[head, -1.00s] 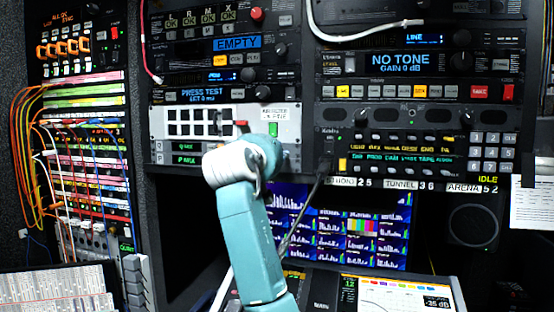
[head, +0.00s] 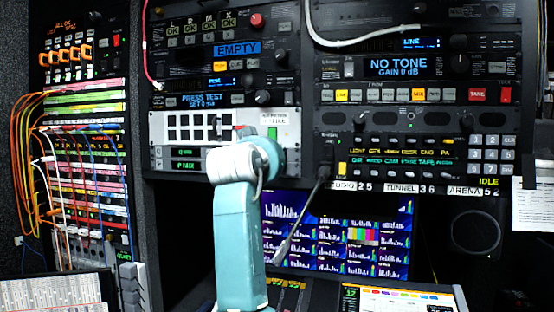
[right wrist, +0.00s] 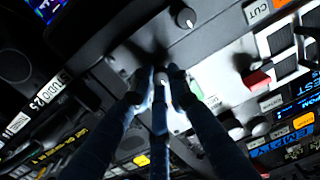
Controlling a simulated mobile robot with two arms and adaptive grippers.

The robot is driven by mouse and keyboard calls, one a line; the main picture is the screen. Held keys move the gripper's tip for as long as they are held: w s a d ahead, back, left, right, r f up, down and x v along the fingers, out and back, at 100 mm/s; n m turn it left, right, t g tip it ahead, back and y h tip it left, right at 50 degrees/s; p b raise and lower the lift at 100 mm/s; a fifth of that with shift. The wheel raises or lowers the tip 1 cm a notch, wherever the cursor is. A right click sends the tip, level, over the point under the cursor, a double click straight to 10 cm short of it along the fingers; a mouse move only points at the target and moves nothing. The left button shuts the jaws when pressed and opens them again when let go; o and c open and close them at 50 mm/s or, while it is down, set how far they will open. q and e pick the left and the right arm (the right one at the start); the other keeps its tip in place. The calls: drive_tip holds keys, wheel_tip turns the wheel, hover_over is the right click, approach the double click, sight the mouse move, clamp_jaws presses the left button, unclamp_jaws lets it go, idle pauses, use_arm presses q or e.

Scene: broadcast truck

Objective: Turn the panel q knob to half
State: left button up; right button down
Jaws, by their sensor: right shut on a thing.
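The panel q row (head: 190,152), with a small green readout, sits below the white button panel (head: 158,122). My right arm hides its right end in the head view. In the right wrist view a small dark knob (right wrist: 162,79) with a light mark sits between the fingertips of my right gripper (right wrist: 162,84). The gripper is shut on this knob, which lies on the side nearer the white panel and looks like the panel q knob. The exact angle of its mark is hard to read. My left gripper is not in view.
A second, free knob (right wrist: 185,17) is close by. A red lever (right wrist: 258,80) and a green-lit button (head: 272,132) are near the gripper. A gooseneck microphone (head: 300,222) stands right of my arm, before a multiview screen (head: 390,260).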

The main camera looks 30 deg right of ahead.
drive_tip(key=shift+w+f+m, duration=0.1)
drive_tip(key=shift+f+m, duration=0.2)
drive_tip(key=shift+m, duration=0.2)
drive_tip(key=c, duration=1.7)
unclamp_jaws()
drive_tip(key=shift+c, duration=0.2)
drive_tip(key=shift+o, duration=0.4)
drive_tip(key=shift+r, duration=0.1)
drive_tip(key=v, duration=1.2)
